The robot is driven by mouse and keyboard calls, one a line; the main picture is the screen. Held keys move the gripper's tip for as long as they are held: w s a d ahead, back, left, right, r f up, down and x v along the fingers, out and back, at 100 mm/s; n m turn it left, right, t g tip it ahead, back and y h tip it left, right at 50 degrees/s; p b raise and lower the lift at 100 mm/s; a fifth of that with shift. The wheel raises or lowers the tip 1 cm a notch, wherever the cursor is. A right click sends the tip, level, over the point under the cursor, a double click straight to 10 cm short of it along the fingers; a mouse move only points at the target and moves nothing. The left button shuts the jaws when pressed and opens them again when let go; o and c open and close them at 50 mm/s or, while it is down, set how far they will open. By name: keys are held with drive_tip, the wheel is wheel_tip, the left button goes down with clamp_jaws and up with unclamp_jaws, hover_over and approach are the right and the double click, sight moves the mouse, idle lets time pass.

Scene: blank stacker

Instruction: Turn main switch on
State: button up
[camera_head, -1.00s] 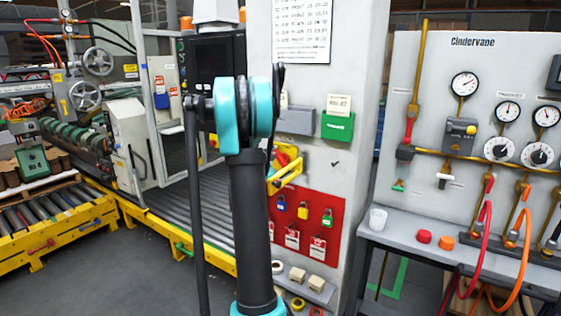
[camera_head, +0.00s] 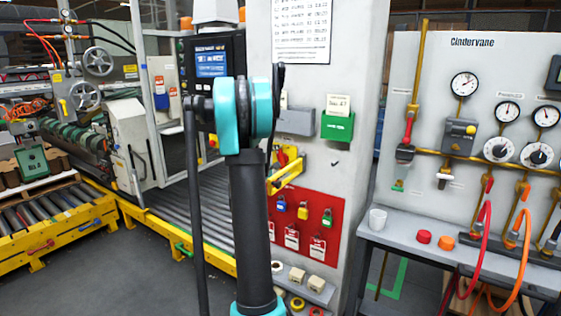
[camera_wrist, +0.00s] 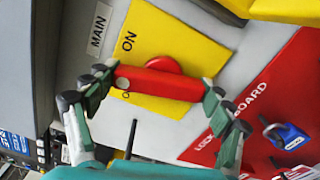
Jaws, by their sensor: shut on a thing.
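The main switch has a red handle (camera_wrist: 172,84) on a yellow plate (camera_wrist: 185,50) marked ON, beside a MAIN label (camera_wrist: 98,30). My gripper (camera_wrist: 160,88) has its green-grey fingers at the two ends of the red handle and is shut on it. The handle lies across the plate in the wrist view, below the word ON. In the head view the yellow switch plate (camera_head: 288,174) shows just right of my arm, which hides part of it and my gripper.
A red lockout board (camera_head: 308,222) with padlocks and tags hangs below the switch; it also shows in the wrist view (camera_wrist: 250,105). A control screen (camera_head: 212,64) is lit blue behind my arm. A bench (camera_head: 455,240) with gauges and hoses stands right.

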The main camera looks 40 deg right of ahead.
drive_tip(key=o, duration=1.1)
drive_tip(key=v, duration=1.2)
